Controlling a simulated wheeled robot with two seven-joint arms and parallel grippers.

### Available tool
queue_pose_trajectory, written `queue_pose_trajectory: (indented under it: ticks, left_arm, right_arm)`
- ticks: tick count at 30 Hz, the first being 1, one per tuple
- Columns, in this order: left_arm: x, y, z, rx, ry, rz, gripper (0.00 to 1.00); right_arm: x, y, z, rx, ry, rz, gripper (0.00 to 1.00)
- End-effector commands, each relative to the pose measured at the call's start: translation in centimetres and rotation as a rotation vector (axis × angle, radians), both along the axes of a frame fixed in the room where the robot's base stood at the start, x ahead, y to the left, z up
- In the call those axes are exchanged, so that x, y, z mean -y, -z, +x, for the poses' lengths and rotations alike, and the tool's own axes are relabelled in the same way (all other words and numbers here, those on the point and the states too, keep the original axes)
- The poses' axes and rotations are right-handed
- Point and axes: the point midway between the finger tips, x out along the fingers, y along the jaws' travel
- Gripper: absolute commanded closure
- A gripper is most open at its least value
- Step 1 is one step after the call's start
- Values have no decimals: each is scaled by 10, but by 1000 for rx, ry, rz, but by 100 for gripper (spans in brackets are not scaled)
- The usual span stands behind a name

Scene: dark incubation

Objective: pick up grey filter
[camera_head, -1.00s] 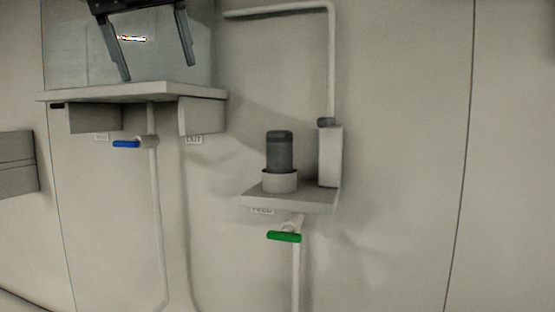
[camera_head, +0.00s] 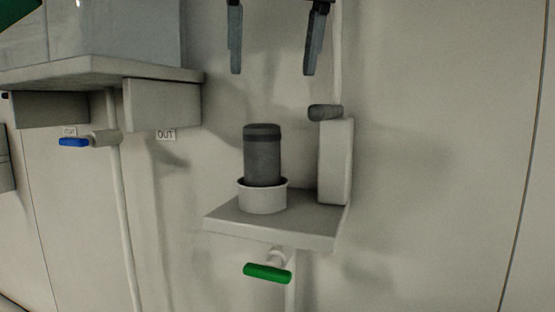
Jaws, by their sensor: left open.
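The grey filter (camera_head: 262,158) is a dark grey cylinder with a darker band near its top. It stands upright in a white round cup (camera_head: 263,197) on a small wall shelf (camera_head: 272,228). My left gripper (camera_head: 272,72) is at the top of the view, open and empty. Its two fingers point down and are apart, above the filter in the picture and not touching it. My right gripper is not in view.
A pale box (camera_head: 336,160) with a dark pipe fitting (camera_head: 325,112) stands right of the filter. A larger shelf (camera_head: 100,72) holds a clear tank (camera_head: 120,35) at left. A green-handled valve (camera_head: 267,273) and a blue-handled valve (camera_head: 74,142) sit below. The wall at right is clear.

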Motion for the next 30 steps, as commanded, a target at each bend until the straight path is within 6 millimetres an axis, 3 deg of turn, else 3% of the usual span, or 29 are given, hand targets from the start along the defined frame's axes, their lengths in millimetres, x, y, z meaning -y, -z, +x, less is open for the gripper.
queue_pose_trajectory:
  ticks: [5,14,23,30]
  left_arm:
    - [-1,18,7,-4,3,5,30]
    - [-5,63,26,-2,3,4,30]
    - [-7,81,32,-2,3,3,30]
    - [-12,102,39,-3,3,4,30]
  right_arm:
    - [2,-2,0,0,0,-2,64]
    - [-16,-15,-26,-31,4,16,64]
    - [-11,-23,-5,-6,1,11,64]
    - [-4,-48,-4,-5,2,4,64]
